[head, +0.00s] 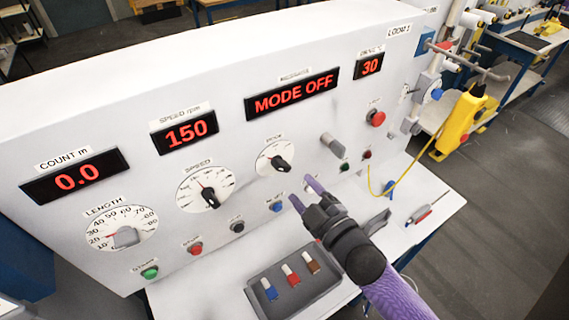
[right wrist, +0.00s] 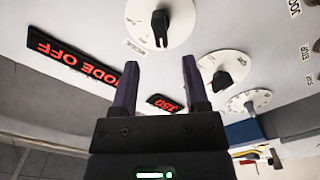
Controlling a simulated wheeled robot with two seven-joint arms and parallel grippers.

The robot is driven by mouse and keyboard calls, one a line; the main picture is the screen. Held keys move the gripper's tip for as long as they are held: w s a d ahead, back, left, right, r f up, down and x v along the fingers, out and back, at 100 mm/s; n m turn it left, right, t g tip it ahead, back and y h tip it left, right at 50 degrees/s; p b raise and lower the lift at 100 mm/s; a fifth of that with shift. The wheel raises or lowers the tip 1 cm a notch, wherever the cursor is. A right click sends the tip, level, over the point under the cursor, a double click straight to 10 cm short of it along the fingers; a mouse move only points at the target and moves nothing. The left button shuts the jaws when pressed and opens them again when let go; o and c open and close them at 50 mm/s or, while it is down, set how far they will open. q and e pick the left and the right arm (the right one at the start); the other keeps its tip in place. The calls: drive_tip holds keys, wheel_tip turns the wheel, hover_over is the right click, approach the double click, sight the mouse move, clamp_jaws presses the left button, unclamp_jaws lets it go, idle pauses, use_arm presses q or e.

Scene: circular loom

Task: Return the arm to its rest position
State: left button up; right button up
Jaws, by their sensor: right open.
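My right gripper (head: 303,194) is in front of the lower middle of the white loom control panel (head: 330,60), below the mode dial (head: 276,158). Its two purple fingers are apart, with nothing between them. The right wrist view shows the open gripper (right wrist: 160,75) from behind, with the panel upside down. The mode dial (right wrist: 160,20) is beyond the fingertips, and the speed dial (right wrist: 222,73) is to the right. The mode display (head: 292,95) reads MODE OFF. My left gripper is not in view.
A grey tray (head: 262,280) with several small coloured pieces sits on the white ledge below the gripper. A yellow device (head: 461,118) hangs at the panel's right end. A red-and-grey tool (head: 420,214) lies on the ledge at right. Open floor (head: 505,170) lies further right.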

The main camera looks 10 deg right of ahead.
idle(0.4)
drive_tip(key=s+d+f+m+g+h, duration=0.1)
drive_tip(key=s+f+m+g+h, duration=0.2)
drive_tip(key=s+m+g, duration=0.45)
drive_tip(key=s+d+f+m+g+h, duration=0.25)
drive_tip(key=s+m+g, duration=0.2)
drive_tip(key=s, duration=0.65)
wheel_tip(320, 180, down, 22)
drive_tip(key=a+g+b, duration=0.1)
drive_tip(key=g+b, duration=0.1)
drive_tip(key=b, duration=0.9)
drive_tip(key=s+d+f+b, duration=0.1)
drive_tip(key=s+f+b, duration=0.4)
drive_tip(key=f, duration=0.7)
drive_tip(key=s+d+f+g+b, duration=0.1)
drive_tip(key=s+f+b, duration=0.4)
drive_tip(key=f, duration=0.8)
drive_tip(key=s+d+f+g+b, duration=0.1)
drive_tip(key=s+f+b, duration=0.5)
drive_tip(key=f+b, duration=0.4)
wheel_tip(320, 180, down, 3)
drive_tip(key=shift+f+n+h, duration=0.1)
drive_tip(key=shift+n+h, duration=0.3)
drive_tip(key=shift+h, duration=0.05)
